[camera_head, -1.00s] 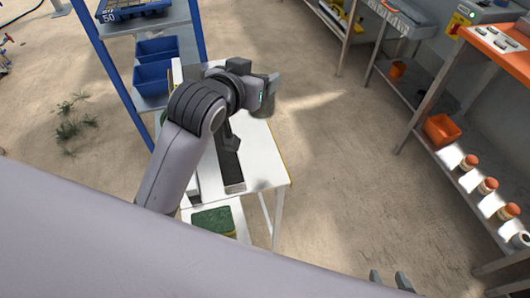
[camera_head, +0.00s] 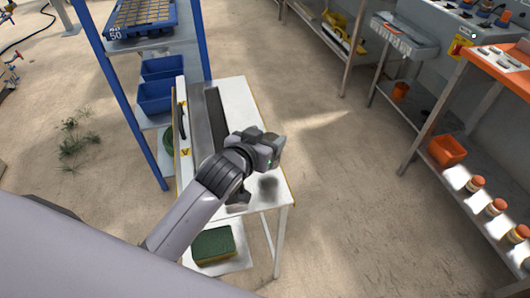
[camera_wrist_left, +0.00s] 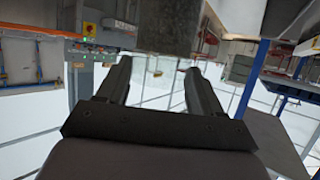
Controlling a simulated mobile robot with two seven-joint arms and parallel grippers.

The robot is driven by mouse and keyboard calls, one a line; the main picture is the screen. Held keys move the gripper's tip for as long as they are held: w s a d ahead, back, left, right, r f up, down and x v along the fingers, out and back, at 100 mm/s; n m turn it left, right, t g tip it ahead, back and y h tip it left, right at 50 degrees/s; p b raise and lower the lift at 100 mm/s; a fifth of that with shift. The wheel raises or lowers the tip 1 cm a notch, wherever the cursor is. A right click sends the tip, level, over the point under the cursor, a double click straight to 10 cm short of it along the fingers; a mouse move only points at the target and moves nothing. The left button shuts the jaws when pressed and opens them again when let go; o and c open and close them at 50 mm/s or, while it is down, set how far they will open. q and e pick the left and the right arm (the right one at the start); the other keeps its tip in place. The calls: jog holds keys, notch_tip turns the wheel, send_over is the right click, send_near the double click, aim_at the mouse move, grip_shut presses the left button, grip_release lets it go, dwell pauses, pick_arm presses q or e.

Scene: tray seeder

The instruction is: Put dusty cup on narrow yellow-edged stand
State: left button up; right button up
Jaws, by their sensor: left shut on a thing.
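The narrow white stand (camera_head: 239,100) with a thin yellow edge is at the centre of the head view. My left gripper (camera_head: 270,152) is over its near right part. The gripper is shut on a mottled grey cup (camera_wrist_left: 170,30), whose dusty side fills the top middle of the left wrist view, at the fingertips. In the head view a dark grey patch shows on the white top just below the gripper. I cannot tell whether it is the cup or its shadow, or whether the cup touches the top. My right gripper is out of view.
A dark strip (camera_head: 216,118) runs along the stand's top. A green sponge (camera_head: 213,245) lies on its lower shelf. A blue rack with blue bins (camera_head: 157,97) stands at the left. An orange bench (camera_head: 483,75) is at the right. Open floor lies between.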

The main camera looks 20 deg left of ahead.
pick_arm(q)
jog(key=shift+f+b, duration=0.35)
jog(key=shift+f, duration=1.85)
jog(key=o, duration=1.5)
jog(key=shift+f, duration=0.15)
jog(key=v, duration=1.2)
jog(key=shift+p, duration=0.4)
